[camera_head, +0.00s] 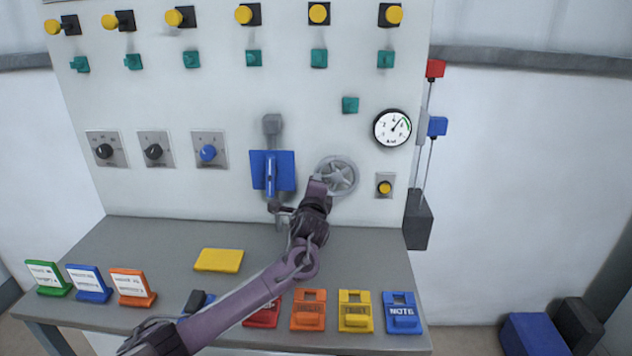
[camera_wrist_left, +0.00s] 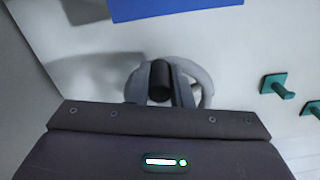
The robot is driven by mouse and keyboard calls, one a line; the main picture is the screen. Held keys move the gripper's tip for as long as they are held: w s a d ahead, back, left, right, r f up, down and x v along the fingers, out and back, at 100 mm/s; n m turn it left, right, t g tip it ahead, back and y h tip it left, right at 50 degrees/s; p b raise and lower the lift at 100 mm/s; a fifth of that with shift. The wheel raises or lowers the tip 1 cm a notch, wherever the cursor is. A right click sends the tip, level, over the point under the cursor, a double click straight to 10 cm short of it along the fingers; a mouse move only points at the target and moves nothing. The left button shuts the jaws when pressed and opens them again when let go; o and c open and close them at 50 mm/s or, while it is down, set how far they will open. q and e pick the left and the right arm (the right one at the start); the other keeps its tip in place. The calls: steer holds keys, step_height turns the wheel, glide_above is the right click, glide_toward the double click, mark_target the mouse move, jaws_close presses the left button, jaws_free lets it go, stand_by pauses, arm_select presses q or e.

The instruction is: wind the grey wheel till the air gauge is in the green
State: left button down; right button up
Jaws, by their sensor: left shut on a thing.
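The grey wheel (camera_head: 345,172) is mounted on the white panel, right of the blue plate. My left gripper (camera_head: 318,184) is at the wheel's lower left side and hides part of its rim. In the left wrist view the wheel's rim (camera_wrist_left: 207,84) shows behind the fingers. My left gripper (camera_wrist_left: 160,90) is shut on the wheel's dark handle (camera_wrist_left: 160,76). The round air gauge (camera_head: 392,127) is above and right of the wheel. Its needle points up and right, close to the start of the green arc; whether it is inside the green is hard to tell. My right gripper is not in view.
A blue plate with a lever (camera_head: 287,170) is close left of the wheel. A yellow button (camera_head: 384,188) is right of it. The grey bench (camera_head: 370,265) below holds a yellow block (camera_head: 219,260) and several coloured stands along its front edge.

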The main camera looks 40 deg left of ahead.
arm_select(q)
steer(key=w+d+f+n+b, duration=0.2)
steer(key=d+f+n, duration=0.2)
steer(key=n, duration=1.1)
steer(key=shift+w+f+n, duration=0.25)
steer(key=shift+f+n, duration=0.05)
steer(key=shift+f, duration=0.4)
steer(key=shift+d, duration=0.1)
steer(key=c, duration=1.3)
jaws_free()
steer(key=shift+r, duration=0.1)
